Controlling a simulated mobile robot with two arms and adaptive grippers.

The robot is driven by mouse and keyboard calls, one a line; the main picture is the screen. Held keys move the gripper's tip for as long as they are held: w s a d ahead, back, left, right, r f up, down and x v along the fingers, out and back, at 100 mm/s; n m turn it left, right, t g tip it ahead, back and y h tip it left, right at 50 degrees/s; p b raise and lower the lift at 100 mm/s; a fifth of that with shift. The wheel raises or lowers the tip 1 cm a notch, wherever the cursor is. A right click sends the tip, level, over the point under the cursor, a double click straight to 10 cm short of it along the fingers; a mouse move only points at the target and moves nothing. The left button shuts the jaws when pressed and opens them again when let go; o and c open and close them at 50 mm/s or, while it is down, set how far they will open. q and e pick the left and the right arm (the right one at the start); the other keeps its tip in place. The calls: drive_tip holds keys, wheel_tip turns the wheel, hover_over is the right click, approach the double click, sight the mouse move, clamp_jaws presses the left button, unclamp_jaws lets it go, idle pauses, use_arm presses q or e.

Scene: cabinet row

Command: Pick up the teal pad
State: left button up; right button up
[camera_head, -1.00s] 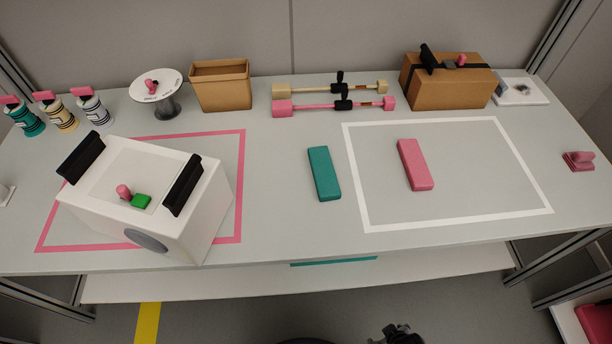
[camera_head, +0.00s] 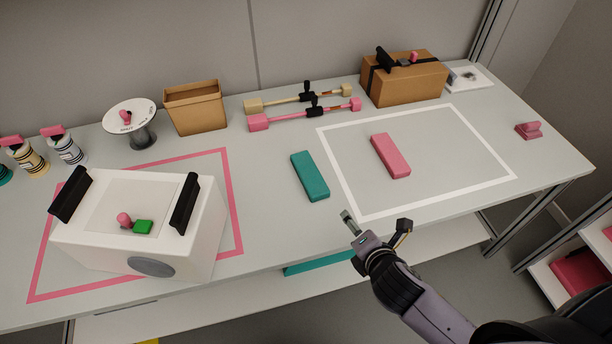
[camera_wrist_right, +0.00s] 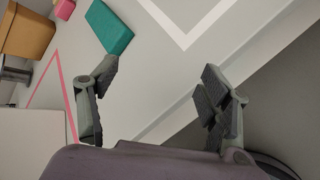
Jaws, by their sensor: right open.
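The teal pad (camera_head: 310,176) lies flat on the grey table, just left of the white taped outline. In the right wrist view the teal pad (camera_wrist_right: 109,27) shows at the top, beyond the left finger. My right gripper (camera_head: 376,224) is at the table's front edge, below and to the right of the teal pad and apart from it. In the right wrist view my right gripper (camera_wrist_right: 160,98) has its fingers wide apart with nothing between them. My left gripper is in no view.
A pink pad (camera_head: 390,156) lies inside the white outline (camera_head: 440,203). A white box with black handles (camera_head: 140,225) stands at the left in a pink outline. Dumbbell-like bars (camera_head: 305,114) and cardboard boxes (camera_head: 405,80) stand behind. A lower shelf (camera_head: 180,320) runs under the table.

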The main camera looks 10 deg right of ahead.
drive_tip(key=w+n, duration=0.1)
drive_tip(key=n, duration=0.2)
drive_tip(key=w+a+r+n+t+y, duration=0.1)
drive_tip(key=n, duration=0.3)
drive_tip(key=w+a+r+n+t+y, duration=0.1)
drive_tip(key=n, duration=0.2)
drive_tip(key=shift+a+n, duration=0.15)
drive_tip(key=shift+n, duration=0.15)
drive_tip(key=n, duration=0.2)
drive_tip(key=shift+w+a+r+n+t+y, duration=0.15)
drive_tip(key=shift+a+n+t+y, duration=0.15)
drive_tip(key=shift+a+n, duration=0.1)
approach(314, 180)
drive_tip(key=x, duration=0.4)
drive_tip(key=shift+a, duration=0.1)
drive_tip(key=shift+p+x, duration=0.35)
drive_tip(key=shift+x, duration=2.25)
drive_tip(key=shift+c, duration=0.2)
drive_tip(key=c, duration=1)
drive_tip(key=shift+r, duration=0.15)
